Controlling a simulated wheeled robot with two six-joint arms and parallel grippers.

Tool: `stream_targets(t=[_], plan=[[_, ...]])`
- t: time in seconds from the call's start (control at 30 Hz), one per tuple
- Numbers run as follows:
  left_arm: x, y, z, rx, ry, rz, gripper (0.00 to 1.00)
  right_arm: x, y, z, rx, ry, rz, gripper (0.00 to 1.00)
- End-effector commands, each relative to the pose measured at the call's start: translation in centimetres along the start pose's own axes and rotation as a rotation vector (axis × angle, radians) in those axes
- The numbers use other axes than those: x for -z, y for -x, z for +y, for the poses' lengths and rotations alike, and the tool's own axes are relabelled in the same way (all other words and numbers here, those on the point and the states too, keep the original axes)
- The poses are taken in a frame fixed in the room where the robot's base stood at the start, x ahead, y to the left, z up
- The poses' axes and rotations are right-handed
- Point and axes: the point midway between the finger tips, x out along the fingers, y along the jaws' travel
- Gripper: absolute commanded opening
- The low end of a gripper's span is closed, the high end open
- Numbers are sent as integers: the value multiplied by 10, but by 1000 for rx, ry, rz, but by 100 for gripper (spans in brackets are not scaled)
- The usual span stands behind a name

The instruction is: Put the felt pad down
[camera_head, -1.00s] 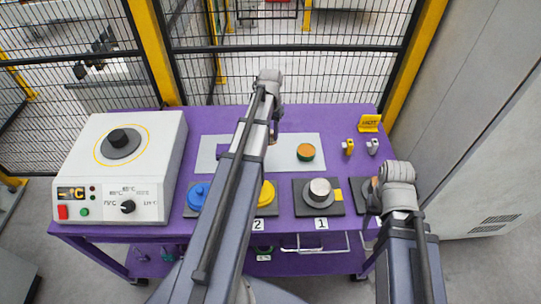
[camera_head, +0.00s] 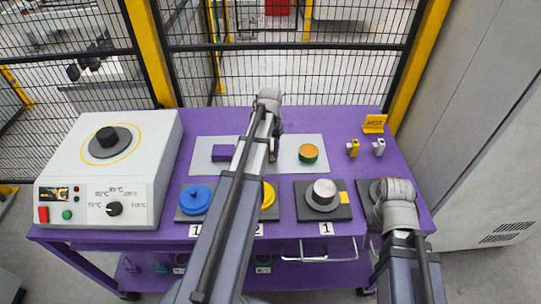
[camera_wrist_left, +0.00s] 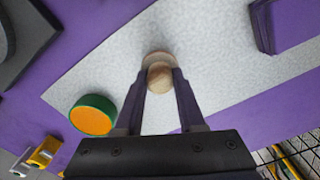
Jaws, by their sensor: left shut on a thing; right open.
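My left gripper (camera_wrist_left: 158,95) is shut on a round pale wooden knob (camera_wrist_left: 160,76). A tan disc (camera_wrist_left: 157,56), which looks like the felt pad, shows just beyond the knob, over a pale grey mat. I cannot tell whether it touches the mat. In the head view my left gripper (camera_head: 275,145) is over the middle of the mat, mostly hidden by its arm. My right gripper (camera_head: 378,213) is open at the table's right side, its fingers largely hidden under the wrist.
The grey mat (camera_head: 313,140) carries a green cylinder with orange top (camera_head: 308,153) and a purple block (camera_head: 224,153). Nearer stand a blue lidded piece (camera_head: 196,198) and a metal cylinder (camera_head: 324,190). A hotplate (camera_head: 150,150) is left; small yellow (camera_head: 353,147) and grey (camera_head: 378,147) fittings are right.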

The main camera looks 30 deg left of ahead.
Motion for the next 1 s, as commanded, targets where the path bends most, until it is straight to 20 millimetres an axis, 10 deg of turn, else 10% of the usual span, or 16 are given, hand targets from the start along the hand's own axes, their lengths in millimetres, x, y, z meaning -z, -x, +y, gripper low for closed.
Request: stream_targets(t=[0.4,0.43,0.5,0.7,1.0], plan=[[0,-7,0,0,0,0,0,0,-7,-1,0,0,0,50],[0,-7,0,0,0,0,40,0,-7,-1,0,0,0,50],[0,-6,0,0,0,0,47,0,-6,-1,0,0,0,50],[0,-6,0,0,0,0,68,0,-6,-1,0,0,0,50],[0,-5,0,0,0,0,68,0,-5,0,0,0,0,50]])
